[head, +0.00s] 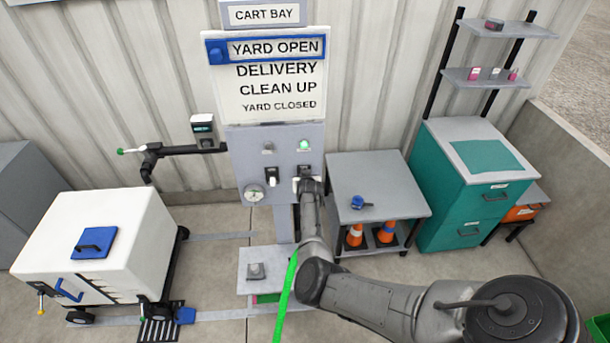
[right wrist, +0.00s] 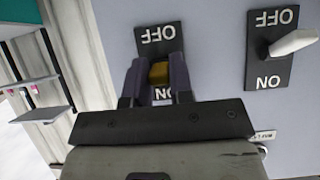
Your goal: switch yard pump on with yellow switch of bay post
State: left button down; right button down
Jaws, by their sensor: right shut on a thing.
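The bay post's grey panel (head: 240,150) stands in the middle of the head view. My right gripper (head: 306,182) reaches its right-hand switch. In the right wrist view the yellow switch (right wrist: 158,73) sits between the fingers of my right gripper (right wrist: 156,76), which is shut on it. Its black plate (right wrist: 157,38) reads OFF and ON, upside down in this view. The fingers hide part of the lever, so I cannot tell its position. The green lamp (head: 304,144) above this switch looks lit. My left gripper is not in view.
A white-handled switch (head: 271,177) is beside it, also in the right wrist view (right wrist: 292,43). A white cart (head: 140,225) stands left; a grey table (head: 385,200) with a blue item (head: 357,202) stands right.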

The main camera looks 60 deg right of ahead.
jog(key=shift+w+d+r+g+y+p, duration=0.1)
jog(key=shift+r+g+y+p, duration=0.15)
jog(key=shift+g+y, duration=0.15)
jog(key=shift+s+d+r+g+y+p, duration=0.1)
jog(key=shift+g+y+p, duration=0.2)
jog(key=shift+y, duration=0.25)
jog(key=shift+w+r+g+y+p, duration=0.1)
jog(key=shift+r+g+y+p, duration=0.1)
jog(key=shift+g+y, duration=0.25)
jog(key=c, duration=1)
grip_release()
